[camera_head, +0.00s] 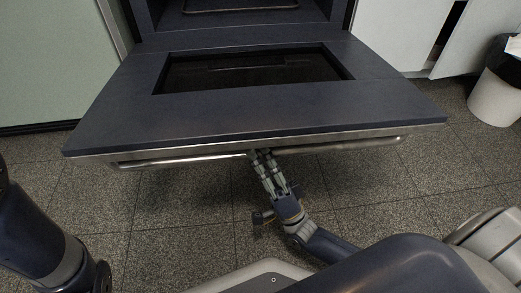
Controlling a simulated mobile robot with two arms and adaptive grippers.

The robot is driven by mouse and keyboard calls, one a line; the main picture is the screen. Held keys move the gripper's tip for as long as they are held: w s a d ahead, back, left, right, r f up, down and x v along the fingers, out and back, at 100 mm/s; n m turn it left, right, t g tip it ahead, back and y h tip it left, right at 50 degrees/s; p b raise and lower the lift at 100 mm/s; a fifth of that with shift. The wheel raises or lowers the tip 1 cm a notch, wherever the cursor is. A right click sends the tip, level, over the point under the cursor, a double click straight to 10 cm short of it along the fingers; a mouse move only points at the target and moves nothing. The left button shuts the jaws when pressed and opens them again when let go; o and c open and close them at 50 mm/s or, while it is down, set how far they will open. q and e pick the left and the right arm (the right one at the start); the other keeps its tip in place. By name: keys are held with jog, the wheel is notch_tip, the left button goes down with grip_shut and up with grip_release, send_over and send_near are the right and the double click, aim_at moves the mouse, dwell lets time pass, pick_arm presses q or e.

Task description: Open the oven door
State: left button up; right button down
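The oven door (390,97) is swung down and lies about level in front of the oven, with its dark window (250,72) facing up. Its long metal handle (190,160) runs along the near edge, just below it. My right gripper (261,154) is at the middle of the handle, coming from below and in front. Its two fingers are close together, and their tips are partly hidden at the handle and door edge. I cannot tell whether they grip the handle. My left arm is at the lower left; its gripper is out of view.
The oven cavity (240,14) is open at the top, with a rack (242,9) partly visible. A pale cabinet panel (50,60) stands at the left. White cabinets (395,30) and a white bin (495,98) are at the right. The tiled floor (180,220) below the door is clear.

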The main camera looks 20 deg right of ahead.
jog(key=shift+w+d, duration=0.2)
jog(key=shift+w, duration=0.1)
jog(key=c, duration=1.4)
grip_release()
jog(key=shift+o, duration=0.2)
jog(key=shift+a, duration=0.1)
jog(key=shift+s+f, duration=0.1)
jog(key=shift+s, duration=0.05)
jog(key=v, duration=0.7)
jog(key=shift+s+f, duration=0.15)
jog(key=shift+s, duration=0.1)
jog(key=shift+f, duration=0.1)
